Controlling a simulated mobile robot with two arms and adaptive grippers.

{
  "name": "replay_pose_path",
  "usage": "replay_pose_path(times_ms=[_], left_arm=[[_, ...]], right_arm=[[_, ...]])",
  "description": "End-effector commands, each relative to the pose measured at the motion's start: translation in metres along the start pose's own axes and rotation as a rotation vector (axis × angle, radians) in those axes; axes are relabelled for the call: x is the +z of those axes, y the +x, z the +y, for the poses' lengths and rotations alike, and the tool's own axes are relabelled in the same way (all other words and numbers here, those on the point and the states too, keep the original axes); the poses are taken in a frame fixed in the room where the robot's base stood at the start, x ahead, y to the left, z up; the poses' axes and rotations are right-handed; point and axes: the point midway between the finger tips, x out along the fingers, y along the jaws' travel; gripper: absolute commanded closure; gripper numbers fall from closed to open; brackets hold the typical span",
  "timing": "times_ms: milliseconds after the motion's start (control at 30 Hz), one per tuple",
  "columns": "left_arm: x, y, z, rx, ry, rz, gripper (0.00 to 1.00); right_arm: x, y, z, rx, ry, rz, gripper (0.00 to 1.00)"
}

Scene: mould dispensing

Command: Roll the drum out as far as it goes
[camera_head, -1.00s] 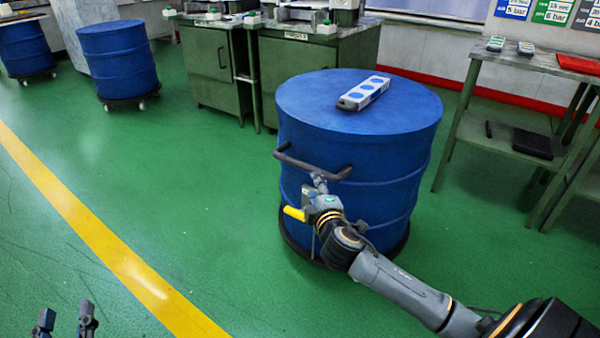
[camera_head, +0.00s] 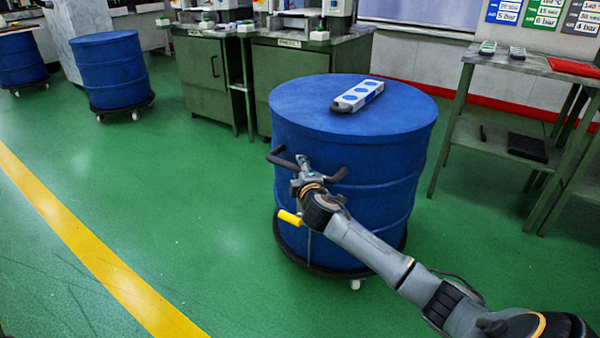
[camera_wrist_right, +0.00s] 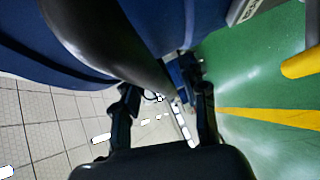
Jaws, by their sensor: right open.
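A large blue drum (camera_head: 350,190) stands upright on a dark wheeled dolly (camera_head: 357,271). A black handle bar (camera_head: 331,176) is at its near side, with a yellow grip (camera_head: 290,217) lower down. My right gripper (camera_head: 303,164) is at the handle bar, partly hidden by its own wrist. In the right wrist view the gripper (camera_wrist_right: 166,100) has its fingers apart, and the dark bar (camera_wrist_right: 118,45) runs toward the gap between them. I cannot tell whether they touch the bar. My left gripper is out of view.
A white and blue box-like device (camera_head: 358,95) lies on the drum lid. Green cabinets (camera_head: 212,80) stand behind, a metal table (camera_head: 495,140) to the right. More blue drums (camera_head: 112,70) stand at the far left. The green floor left of the drum is clear, with a yellow line (camera_head: 90,250).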

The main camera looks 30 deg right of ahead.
Motion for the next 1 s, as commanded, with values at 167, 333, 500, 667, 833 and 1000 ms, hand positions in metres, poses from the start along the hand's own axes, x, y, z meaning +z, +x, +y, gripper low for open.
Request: replay_pose_path(times_ms=[167,333,500,667,833,1000], left_arm=[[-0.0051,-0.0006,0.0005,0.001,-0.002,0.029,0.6],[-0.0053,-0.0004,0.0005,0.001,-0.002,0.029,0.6],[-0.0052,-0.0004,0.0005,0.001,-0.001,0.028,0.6],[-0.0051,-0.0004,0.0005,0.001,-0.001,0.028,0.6],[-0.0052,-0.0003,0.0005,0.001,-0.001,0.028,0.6],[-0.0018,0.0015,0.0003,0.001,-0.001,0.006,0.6]], right_arm=[[0.0,0.0035,-0.0003,-0.001,0.0,0.0,0.57],[-0.0001,0.0034,-0.0002,-0.001,0.0,0.0,0.57],[0.0,0.0033,-0.0003,-0.001,0.0,0.0,0.84],[0.0,0.0033,-0.0004,-0.001,0.0,0.0,1.0],[0.0,0.0032,-0.0006,-0.002,0.0,0.0,1.0],[-0.0003,0.0029,-0.0006,-0.003,0.001,-0.001,1.0]])
